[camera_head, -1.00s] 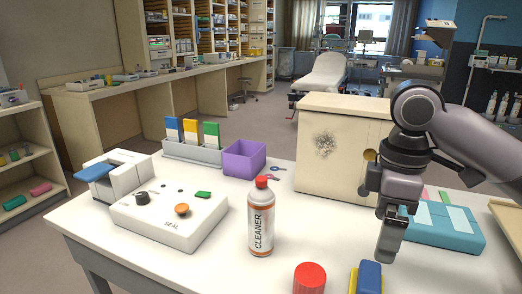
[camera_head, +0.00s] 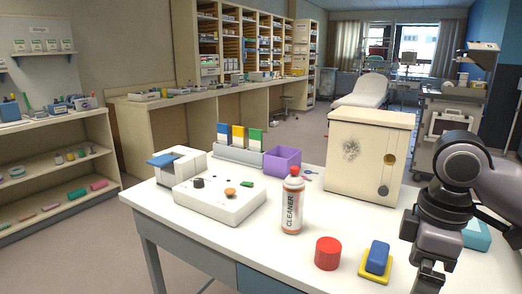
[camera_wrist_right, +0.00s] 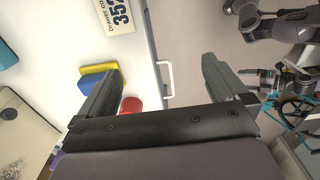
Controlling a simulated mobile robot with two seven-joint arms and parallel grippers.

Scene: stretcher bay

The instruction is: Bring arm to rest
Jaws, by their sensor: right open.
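My right gripper (camera_head: 430,278) hangs at the lower right of the head view, beside the front right part of the white table (camera_head: 240,232). In the right wrist view my right gripper (camera_wrist_right: 163,68) has its fingers wide apart, with nothing between them; the table edge and a white drawer handle (camera_wrist_right: 166,78) show beyond. The dark arm end at the top right of the wrist view seems to be my left gripper (camera_wrist_right: 245,16); its jaw state is unclear. It is absent from the head view.
A blue block on a yellow base (camera_head: 376,260), a red cylinder (camera_head: 328,254) and a cleaner bottle (camera_head: 292,206) stand near my right arm. A cream box (camera_head: 365,160) and a partly hidden teal item (camera_head: 477,236) are behind. Grey floor (camera_wrist_right: 190,30) lies beyond the table edge.

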